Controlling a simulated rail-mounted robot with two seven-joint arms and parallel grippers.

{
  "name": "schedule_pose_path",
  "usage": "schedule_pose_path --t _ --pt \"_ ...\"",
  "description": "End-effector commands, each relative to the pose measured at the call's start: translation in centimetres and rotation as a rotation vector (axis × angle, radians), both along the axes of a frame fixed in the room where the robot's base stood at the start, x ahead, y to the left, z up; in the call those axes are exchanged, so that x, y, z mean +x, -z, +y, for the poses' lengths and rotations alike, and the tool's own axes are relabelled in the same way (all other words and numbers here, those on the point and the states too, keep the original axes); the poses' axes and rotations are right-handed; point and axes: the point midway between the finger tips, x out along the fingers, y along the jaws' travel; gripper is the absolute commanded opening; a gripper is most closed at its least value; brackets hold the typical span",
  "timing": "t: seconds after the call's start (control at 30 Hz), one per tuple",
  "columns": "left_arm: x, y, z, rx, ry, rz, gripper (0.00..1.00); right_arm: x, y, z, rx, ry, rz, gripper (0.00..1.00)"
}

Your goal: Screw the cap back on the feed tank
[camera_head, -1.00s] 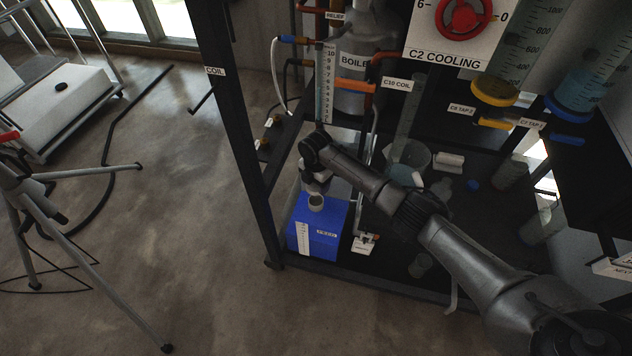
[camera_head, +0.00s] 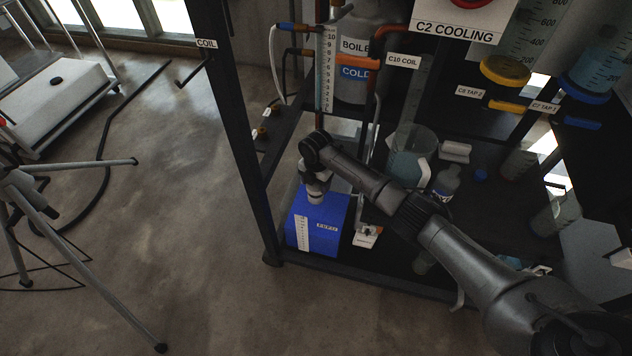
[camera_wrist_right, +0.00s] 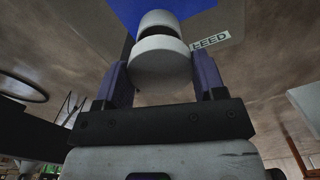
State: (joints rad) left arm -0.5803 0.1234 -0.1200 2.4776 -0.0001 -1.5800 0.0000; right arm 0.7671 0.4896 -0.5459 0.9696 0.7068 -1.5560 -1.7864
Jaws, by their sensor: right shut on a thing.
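The feed tank (camera_head: 341,236) is a blue box on the rack's bottom shelf in the head view, with a pale scale strip on its front. My right gripper (camera_head: 317,184) points down over its top. In the right wrist view my right gripper (camera_wrist_right: 161,78) is shut on the white round cap (camera_wrist_right: 160,62). The tank's white neck (camera_wrist_right: 158,20) lies just beyond the cap, roughly in line with it. A dark crescent shows between cap and neck; whether they touch at one side I cannot tell. The neck's mouth is hidden. My left gripper is not in view.
A black rack post (camera_head: 237,120) stands just left of the tank. A clear beaker (camera_head: 408,150), a bottle (camera_head: 446,182) and a small labelled stand (camera_head: 366,237) are to its right. A tripod (camera_head: 60,235) stands on the open floor at left.

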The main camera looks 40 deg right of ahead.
Motion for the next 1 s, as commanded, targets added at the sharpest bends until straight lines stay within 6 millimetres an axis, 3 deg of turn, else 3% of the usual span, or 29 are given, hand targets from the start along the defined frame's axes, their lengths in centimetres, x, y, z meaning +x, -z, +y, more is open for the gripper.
schedule_pose_path --t 0.63,1.0 --pt "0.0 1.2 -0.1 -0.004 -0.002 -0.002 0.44 0.1 2.7 0.0 0.000 -0.001 0.000 0.07" --pt "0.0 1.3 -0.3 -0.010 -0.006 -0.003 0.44 0.2 2.9 -0.1 0.000 -0.001 0.000 0.07"
